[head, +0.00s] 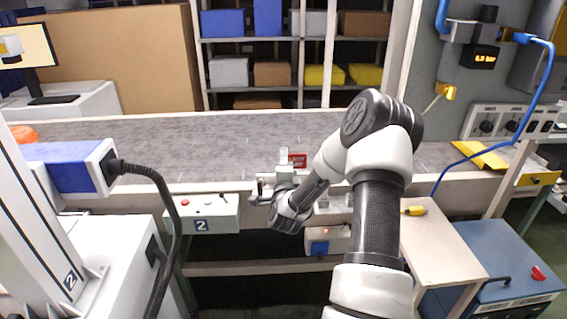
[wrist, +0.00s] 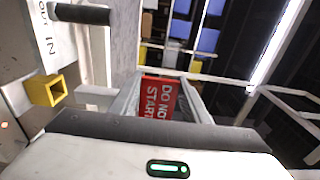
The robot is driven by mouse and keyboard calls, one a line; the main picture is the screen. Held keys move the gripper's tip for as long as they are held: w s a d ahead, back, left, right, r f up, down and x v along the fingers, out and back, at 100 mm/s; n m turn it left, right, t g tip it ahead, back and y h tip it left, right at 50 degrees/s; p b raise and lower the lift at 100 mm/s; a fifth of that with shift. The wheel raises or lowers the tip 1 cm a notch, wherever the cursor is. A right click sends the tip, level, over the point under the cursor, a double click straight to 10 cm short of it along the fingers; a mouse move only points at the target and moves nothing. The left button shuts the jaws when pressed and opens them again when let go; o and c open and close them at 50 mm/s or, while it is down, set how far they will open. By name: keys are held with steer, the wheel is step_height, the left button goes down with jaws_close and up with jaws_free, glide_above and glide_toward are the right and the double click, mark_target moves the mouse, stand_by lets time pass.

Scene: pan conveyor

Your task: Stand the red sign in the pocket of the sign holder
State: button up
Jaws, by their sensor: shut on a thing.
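The red sign (wrist: 162,98) with white lettering, partly readable as "DO NOT START", shows in the wrist view between the grey fingers of my gripper (wrist: 155,95). My gripper is shut on it. In the head view the red sign (head: 298,160) shows small beside the pale finger of my gripper (head: 290,164), above the near edge of the conveyor. The lower part of the sign is hidden by the gripper. I cannot make out the sign holder for certain; a yellow open-ended square piece (wrist: 47,90) shows at the left of the wrist view.
The grey conveyor belt (head: 170,137) runs across behind my gripper and looks mostly clear. A control box marked 2 (head: 210,213) hangs on its front rail. A small table (head: 440,245) and blue cabinet (head: 500,262) stand at the right. Black and blue cables hang on both sides.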

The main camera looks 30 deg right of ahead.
steer(key=shift+f+b, duration=0.7)
steer(key=shift+f, duration=0.4)
steer(key=shift+b, duration=0.95)
stand_by(0.9)
steer(key=shift+f+b, duration=2.3)
steer(key=o, duration=1.2)
steer(key=p+v, duration=0.1)
steer(key=v, duration=1.6)
steer(key=shift+s+r, duration=0.1)
steer(key=shift+s, duration=0.1)
